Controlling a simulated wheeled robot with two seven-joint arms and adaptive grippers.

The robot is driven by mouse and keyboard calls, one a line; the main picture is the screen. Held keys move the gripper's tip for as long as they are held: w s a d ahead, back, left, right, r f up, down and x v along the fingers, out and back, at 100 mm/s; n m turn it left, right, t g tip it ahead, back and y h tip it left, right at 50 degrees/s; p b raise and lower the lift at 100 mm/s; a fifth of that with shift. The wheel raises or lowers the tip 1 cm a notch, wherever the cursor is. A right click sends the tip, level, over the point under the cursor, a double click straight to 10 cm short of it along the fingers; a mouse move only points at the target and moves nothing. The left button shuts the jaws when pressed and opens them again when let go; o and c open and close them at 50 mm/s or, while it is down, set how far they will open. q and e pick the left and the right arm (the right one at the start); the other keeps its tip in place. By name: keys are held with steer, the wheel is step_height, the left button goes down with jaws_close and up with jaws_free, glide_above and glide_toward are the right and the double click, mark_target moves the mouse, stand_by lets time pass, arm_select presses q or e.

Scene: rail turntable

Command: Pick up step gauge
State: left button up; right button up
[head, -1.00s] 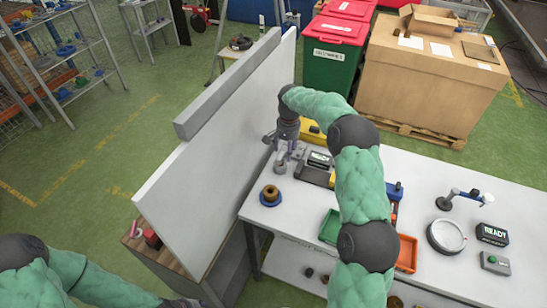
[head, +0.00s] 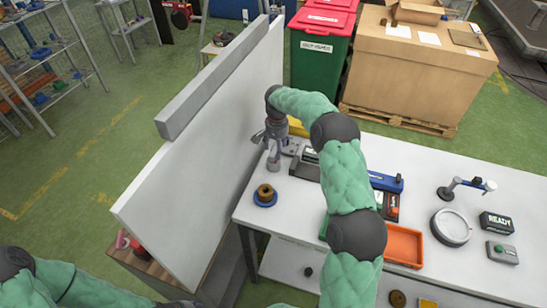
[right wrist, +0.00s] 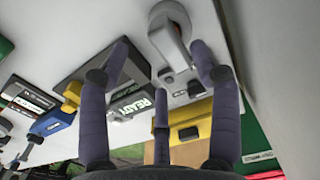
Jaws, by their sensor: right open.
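No part is clearly marked as the step gauge, and I cannot tell for sure which it is. A grey stepped piece with a rounded end (right wrist: 168,32) lies on the white table in the right wrist view, between and beyond my fingertips. My right gripper (right wrist: 160,62) is open, with its fingers spread and nothing clearly held. In the head view my right gripper (head: 273,140) is over the table's far left corner, beside the upright panel. A small grey cylinder (head: 273,163) shows just below it. My left gripper (head: 184,303) barely shows at the bottom edge, its fingers unclear.
The tall white panel (head: 200,165) stands close left of my right gripper. A brown ring on a blue base (head: 265,194), an orange tray (head: 403,246) and a round dial (head: 451,227) share the table.

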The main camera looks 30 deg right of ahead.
mark_target(275, 152)
steer(key=f, duration=0.4)
steer(key=shift+w+f, duration=0.4)
steer(key=shift+a, duration=0.1)
jaws_close()
steer(key=shift+r, duration=0.1)
